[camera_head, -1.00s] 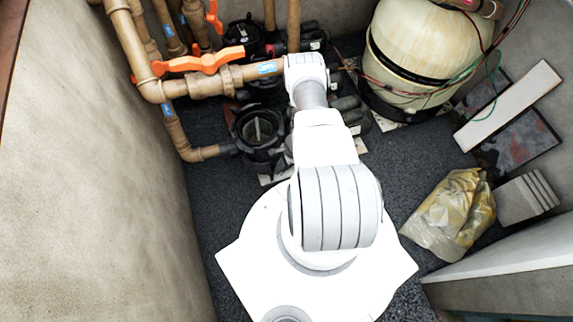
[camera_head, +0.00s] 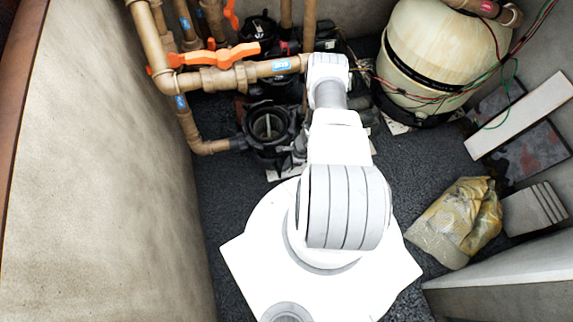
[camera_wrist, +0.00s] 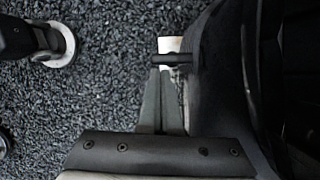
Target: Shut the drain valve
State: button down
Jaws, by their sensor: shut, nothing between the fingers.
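An orange lever handle (camera_head: 215,56) lies along the upper tan pipe (camera_head: 250,70) in the head view, left of my arm. A second orange handle (camera_head: 231,14) stands at the top edge. I cannot tell which one is the drain valve. My gripper (camera_wrist: 172,62) shows in the wrist view, its narrow dark fingers together over dark gravel-like floor, with nothing between them. A dark curved body lies right beside the fingers; I cannot tell if they touch. No orange handle shows in the wrist view. My arm hides the gripper in the head view.
A black pump with an open-looking strainer pot (camera_head: 268,125) stands below the pipes. A cream filter tank (camera_head: 435,50) with loose wires is at the upper right. Boards (camera_head: 520,115) and a yellowish sack (camera_head: 460,220) lie right. Concrete walls (camera_head: 105,180) close in the pit.

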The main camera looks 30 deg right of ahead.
jog(key=shift+m+t+p, duration=0.3)
jog(key=shift+m+p, duration=0.05)
jog(key=shift+m, duration=0.45)
